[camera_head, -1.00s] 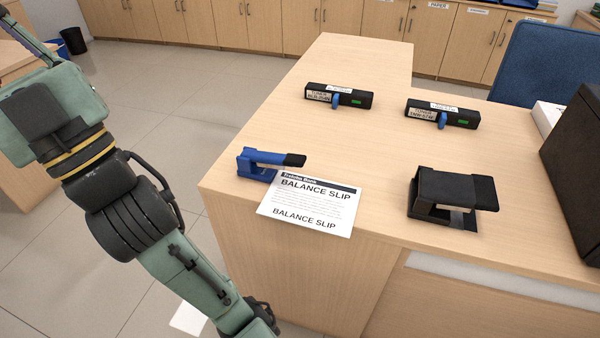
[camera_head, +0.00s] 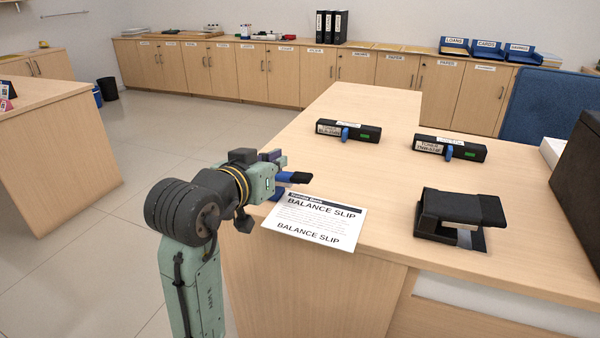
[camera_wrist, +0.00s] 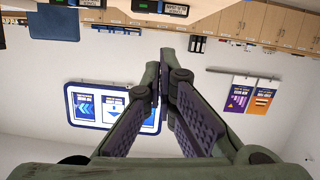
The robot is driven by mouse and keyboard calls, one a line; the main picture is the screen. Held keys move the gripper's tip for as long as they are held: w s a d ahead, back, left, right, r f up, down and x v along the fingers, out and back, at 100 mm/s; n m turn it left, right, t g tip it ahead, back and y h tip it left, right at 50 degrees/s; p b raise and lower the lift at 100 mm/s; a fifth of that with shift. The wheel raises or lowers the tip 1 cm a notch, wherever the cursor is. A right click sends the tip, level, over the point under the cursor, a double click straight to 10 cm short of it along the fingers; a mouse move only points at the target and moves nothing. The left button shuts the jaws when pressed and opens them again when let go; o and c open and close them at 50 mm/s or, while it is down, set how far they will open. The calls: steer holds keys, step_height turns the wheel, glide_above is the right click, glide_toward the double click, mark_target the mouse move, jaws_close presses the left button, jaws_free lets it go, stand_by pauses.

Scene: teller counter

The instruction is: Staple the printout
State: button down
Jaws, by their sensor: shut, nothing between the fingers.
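The printout (camera_head: 309,228), a white sheet headed BALANCE SLIP, lies on the counter's left part with its near edge past the counter edge. A blue stapler with a black front end (camera_head: 299,177) stands at the sheet's upper left corner; my arm hides much of it. My gripper (camera_head: 280,157) is shut and empty, in front of or above the stapler in the picture; I cannot tell whether they touch. In the wrist view my gripper's fingers (camera_wrist: 164,78) are closed together, and neither sheet nor stapler shows there.
A larger black desk device (camera_head: 452,217) stands to the right on the counter (camera_head: 380,180). Two black toner boxes (camera_head: 348,131) (camera_head: 448,148) lie behind. A dark box (camera_head: 582,195) and a blue chair (camera_head: 550,85) are at the right. The wrist view is upside down and shows wall posters (camera_wrist: 240,93).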

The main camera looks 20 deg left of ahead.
steer(key=shift+w, duration=0.15)
steer(key=p+x, duration=0.1)
steer(key=x, duration=0.9)
steer(key=shift+f, duration=0.15)
steer(key=shift+d+f, duration=0.15)
steer(key=shift+f, duration=1.65)
steer(key=m+y+b, duration=0.1)
steer(key=m+b, duration=0.2)
steer(key=b, duration=0.2)
glide_above(304, 207)
step_height(304, 207, down, 6)
steer(key=shift+d+r, duration=0.1)
steer(key=shift+r, duration=0.1)
steer(key=shift+f, duration=0.2)
